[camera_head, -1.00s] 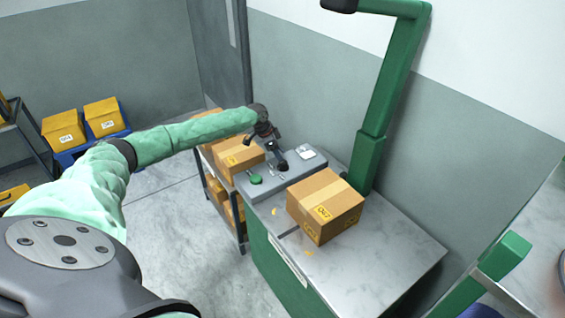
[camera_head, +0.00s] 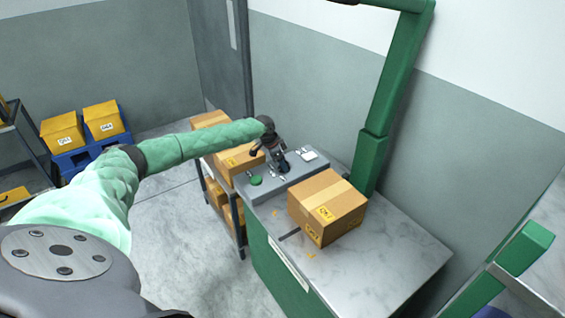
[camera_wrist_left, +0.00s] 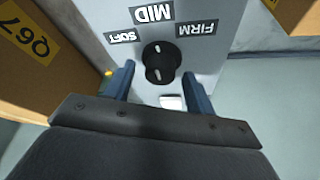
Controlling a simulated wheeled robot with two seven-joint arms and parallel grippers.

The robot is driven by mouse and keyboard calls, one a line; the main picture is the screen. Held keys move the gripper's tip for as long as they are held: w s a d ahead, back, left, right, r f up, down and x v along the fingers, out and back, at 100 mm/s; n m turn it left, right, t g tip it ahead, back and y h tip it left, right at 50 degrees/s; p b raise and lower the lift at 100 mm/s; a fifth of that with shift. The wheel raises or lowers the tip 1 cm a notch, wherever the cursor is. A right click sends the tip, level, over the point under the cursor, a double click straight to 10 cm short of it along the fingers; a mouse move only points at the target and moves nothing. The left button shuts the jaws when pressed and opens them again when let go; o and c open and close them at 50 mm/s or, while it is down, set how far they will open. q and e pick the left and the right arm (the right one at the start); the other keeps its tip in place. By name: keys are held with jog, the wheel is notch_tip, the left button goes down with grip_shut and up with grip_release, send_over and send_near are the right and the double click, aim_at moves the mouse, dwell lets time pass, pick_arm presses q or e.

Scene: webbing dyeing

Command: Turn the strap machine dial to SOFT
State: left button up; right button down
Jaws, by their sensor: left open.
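The dial (camera_wrist_left: 161,60) is a round black knob on the grey strap machine panel (camera_wrist_left: 103,15), seen in the left wrist view. The labels SOFT (camera_wrist_left: 122,37), MID (camera_wrist_left: 152,13) and FIRM (camera_wrist_left: 195,29) appear upside down around it. The dial has pale marks, but I cannot tell which label it points to. My left gripper (camera_wrist_left: 158,70) is open, its two blue fingers on either side of the dial. Contact is not clear. In the head view my left gripper (camera_head: 277,163) is over the panel and hides the dial. My right gripper is not in view.
A cardboard box (camera_head: 327,208) sits on the table (camera_head: 385,250) close to the panel. A green button (camera_head: 256,180) and a white part (camera_head: 308,154) flank the gripper. A green post (camera_head: 371,160) rises behind. Shelved boxes (camera_head: 240,160) stand at left.

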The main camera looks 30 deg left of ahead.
pick_arm(q)
jog(key=c, duration=1)
jog(key=shift+o, duration=0.2)
jog(key=shift+r+n, duration=0.1)
jog(key=shift+n, duration=0.2)
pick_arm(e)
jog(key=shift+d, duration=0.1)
pick_arm(q)
jog(key=n+y+p, duration=0.1)
jog(key=n+p, duration=0.1)
jog(key=n+t+p, duration=0.1)
jog(key=n+p, duration=0.1)
jog(key=n, duration=0.1)
jog(key=shift+s+d+r+y, duration=0.1)
jog(key=shift+d+y, duration=0.1)
jog(key=shift+y, duration=0.2)
jog(key=shift+n+y+p, duration=0.5)
jog(key=shift+n+p, duration=0.6)
jog(key=shift+n, duration=0.1)
jog(key=shift+n+p, duration=0.3)
jog(key=shift+n, duration=0.3)
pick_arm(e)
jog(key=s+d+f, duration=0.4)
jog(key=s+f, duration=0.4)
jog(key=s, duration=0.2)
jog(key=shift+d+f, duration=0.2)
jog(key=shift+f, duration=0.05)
pick_arm(q)
jog(key=o, duration=1)
jog(key=shift+c, duration=0.2)
